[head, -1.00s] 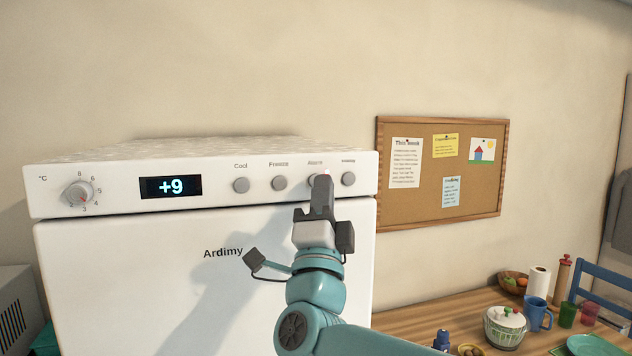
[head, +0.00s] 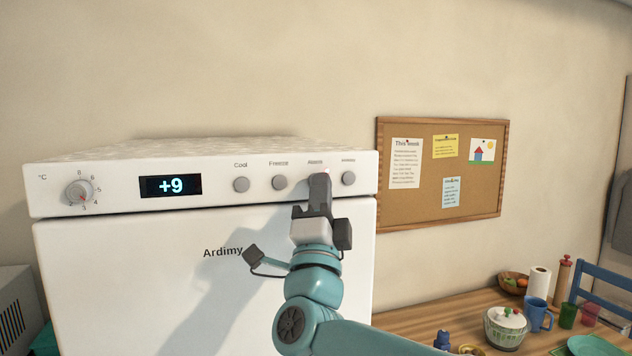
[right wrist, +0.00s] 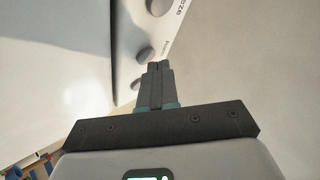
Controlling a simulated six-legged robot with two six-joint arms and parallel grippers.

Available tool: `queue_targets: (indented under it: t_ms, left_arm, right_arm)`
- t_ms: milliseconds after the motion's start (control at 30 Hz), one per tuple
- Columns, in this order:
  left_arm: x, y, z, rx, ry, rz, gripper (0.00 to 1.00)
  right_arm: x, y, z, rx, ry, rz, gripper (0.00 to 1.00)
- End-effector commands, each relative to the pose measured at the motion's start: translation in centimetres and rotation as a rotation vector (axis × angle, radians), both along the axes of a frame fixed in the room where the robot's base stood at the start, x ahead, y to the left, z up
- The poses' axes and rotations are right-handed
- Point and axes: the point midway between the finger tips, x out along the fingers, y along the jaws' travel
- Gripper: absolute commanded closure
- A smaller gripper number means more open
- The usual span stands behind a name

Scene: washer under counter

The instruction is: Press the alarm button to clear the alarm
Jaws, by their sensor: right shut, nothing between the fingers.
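The white appliance (head: 120,270) has a front panel with a row of round grey buttons. The alarm button, third from the left under the "Alarm" label (head: 315,162), is mostly hidden behind my right gripper (head: 320,180) in the head view. The right gripper is shut and empty, its fingertips in front of that button. In the right wrist view, the shut fingertips (right wrist: 157,66) are close beside a round button (right wrist: 145,54), apparently the alarm one. I cannot tell whether they touch it. My left gripper is out of view.
The panel also has a dial (head: 79,193), a display (head: 171,187) reading +9, the Cool button (head: 241,184), the Freeze button (head: 280,183) and a fourth button (head: 348,178). A wooden table (head: 420,321) with dishes stands at lower right. A cork board (head: 436,205) hangs on the wall.

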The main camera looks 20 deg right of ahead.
Motion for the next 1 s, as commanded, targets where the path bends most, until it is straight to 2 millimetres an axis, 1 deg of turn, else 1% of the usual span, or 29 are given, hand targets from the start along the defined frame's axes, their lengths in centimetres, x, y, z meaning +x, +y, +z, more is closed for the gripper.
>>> queue_targets:
  t_ms: [700, 1000]
  left_arm:
    - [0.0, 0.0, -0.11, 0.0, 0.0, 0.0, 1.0]
    - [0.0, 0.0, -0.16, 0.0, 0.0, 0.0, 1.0]
  right_arm:
    - [0.68, -0.01, 0.03, 0.0, -0.001, -0.001, 1.0]
    - [0.65, 0.01, -0.02, 0.0, 0.0, 0.0, 1.0]
